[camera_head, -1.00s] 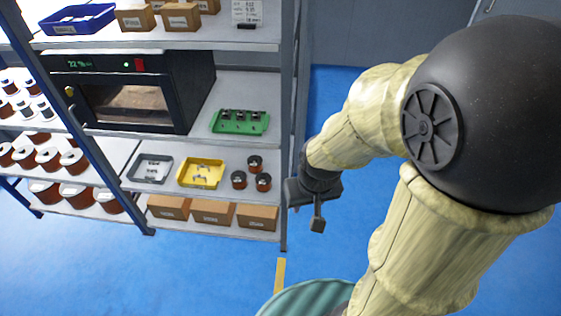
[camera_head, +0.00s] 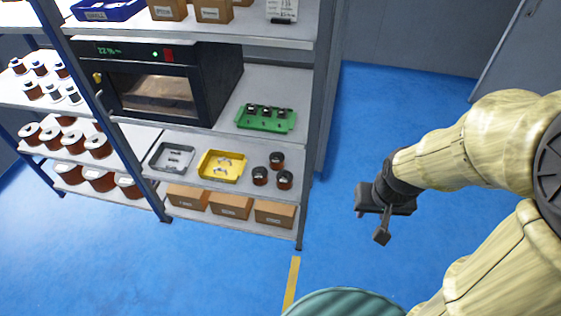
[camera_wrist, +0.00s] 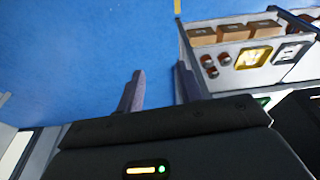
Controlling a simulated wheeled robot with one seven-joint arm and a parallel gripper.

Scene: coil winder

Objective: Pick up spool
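Several copper-coloured spools (camera_head: 48,134) stand on the shelves of the left rack, small ones on the upper shelf and larger ones below. Three small dark-and-copper cylinders (camera_head: 277,160), possibly spools, stand on the right rack's lower shelf, right of the yellow tray; they also show in the wrist view (camera_wrist: 209,65). My gripper (camera_head: 370,225) hangs over the blue floor, right of the rack and apart from everything. In the wrist view its two fingers (camera_wrist: 158,88) are spread with only floor between them.
The right rack (camera_head: 308,190) holds a dark oven-like machine (camera_head: 152,92), a green tray (camera_head: 266,118), a yellow tray (camera_head: 222,168), a grey tray (camera_head: 171,157) and cardboard boxes (camera_head: 230,206). A ribbed green round surface (camera_head: 345,303) is at the bottom. Blue floor (camera_head: 400,120) is open on the right.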

